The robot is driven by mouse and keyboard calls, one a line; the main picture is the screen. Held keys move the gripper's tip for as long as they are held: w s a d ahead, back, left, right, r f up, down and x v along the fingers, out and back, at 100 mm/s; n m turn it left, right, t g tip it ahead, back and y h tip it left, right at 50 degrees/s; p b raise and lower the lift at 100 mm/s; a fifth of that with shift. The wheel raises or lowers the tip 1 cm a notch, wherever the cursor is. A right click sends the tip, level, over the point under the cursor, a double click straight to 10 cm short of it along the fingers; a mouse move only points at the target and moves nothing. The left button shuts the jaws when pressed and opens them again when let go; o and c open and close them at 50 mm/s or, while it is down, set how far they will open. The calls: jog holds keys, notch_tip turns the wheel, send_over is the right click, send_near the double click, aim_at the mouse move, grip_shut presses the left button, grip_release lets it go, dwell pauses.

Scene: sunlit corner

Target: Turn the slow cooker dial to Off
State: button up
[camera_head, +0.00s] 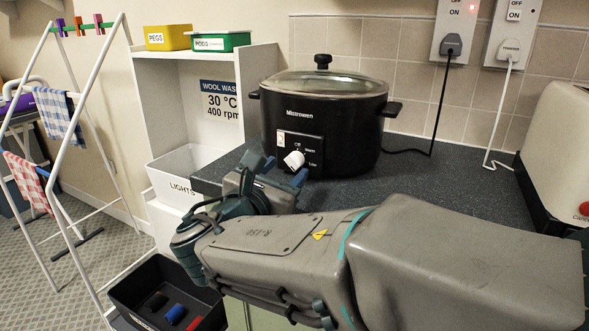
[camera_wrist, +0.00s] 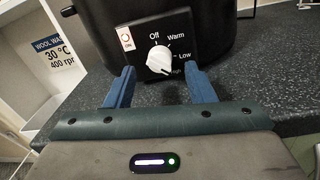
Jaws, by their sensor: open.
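The black slow cooker (camera_head: 345,135) stands on the dark speckled counter with its glass lid (camera_head: 325,83) on. Its white dial (camera_head: 294,160) is on the front panel and also shows in the wrist view (camera_wrist: 160,60). Off, Warm, Low and High are printed around the dial, with High partly hidden. My gripper (camera_head: 278,168) is in front of the panel. In the wrist view its blue fingers (camera_wrist: 160,82) are open, one on each side below the dial, apart from it, with nothing between them.
A cream toaster (camera_head: 556,150) stands at the right. Two wall sockets (camera_head: 453,40) with hanging cords are behind. White shelving (camera_head: 190,95) with a LIGHTS bin (camera_head: 172,188) stands left of the counter.

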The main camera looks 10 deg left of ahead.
aim_at(294, 162)
jog(key=shift+x, duration=1.35)
jog(key=c, duration=0.9)
jog(key=shift+c, duration=0.2)
